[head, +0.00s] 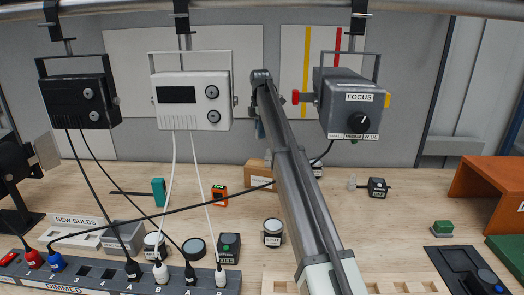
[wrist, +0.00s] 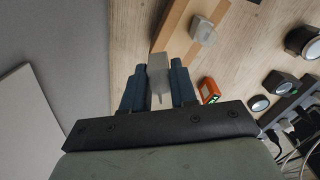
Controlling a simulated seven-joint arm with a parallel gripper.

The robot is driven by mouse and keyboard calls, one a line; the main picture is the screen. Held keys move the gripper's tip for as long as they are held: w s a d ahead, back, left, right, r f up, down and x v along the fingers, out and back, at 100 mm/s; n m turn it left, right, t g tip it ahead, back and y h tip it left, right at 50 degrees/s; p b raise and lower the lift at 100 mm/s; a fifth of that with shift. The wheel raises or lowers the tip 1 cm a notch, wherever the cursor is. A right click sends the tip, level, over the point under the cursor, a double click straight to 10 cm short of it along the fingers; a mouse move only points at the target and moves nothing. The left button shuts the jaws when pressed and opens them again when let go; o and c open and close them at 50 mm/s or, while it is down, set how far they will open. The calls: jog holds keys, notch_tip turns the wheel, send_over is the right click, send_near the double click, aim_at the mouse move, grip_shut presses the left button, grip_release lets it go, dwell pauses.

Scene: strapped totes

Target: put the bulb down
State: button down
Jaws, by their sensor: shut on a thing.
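In the head view my arm reaches away to the back of the bench, and a bluish part of my gripper (head: 259,128) shows just left of the arm, above the cardboard box. The bulb cannot be made out there.
A cardboard box (head: 257,172) stands at the back, beneath my gripper. An orange device (head: 220,196) is left of it.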

aim_at(260, 162)
jog(key=shift+s+d+f+m, duration=0.1)
jog(key=shift+s+f+m, duration=0.5)
jog(key=shift+f, duration=0.9)
jog(key=shift+s+a+f+m, duration=0.1)
jog(key=shift+s+f+m, duration=0.2)
jog(key=shift+f+m, duration=0.95)
jog(key=shift+s+d+f+m, duration=0.1)
jog(key=shift+s+f+m, duration=0.35)
jog(key=shift+f, duration=1.3)
jog(key=shift+f, duration=0.15)
jog(key=c, duration=0.9)
grip_release()
notch_tip(260, 162, up, 12)
jog(key=shift+r, duration=0.2)
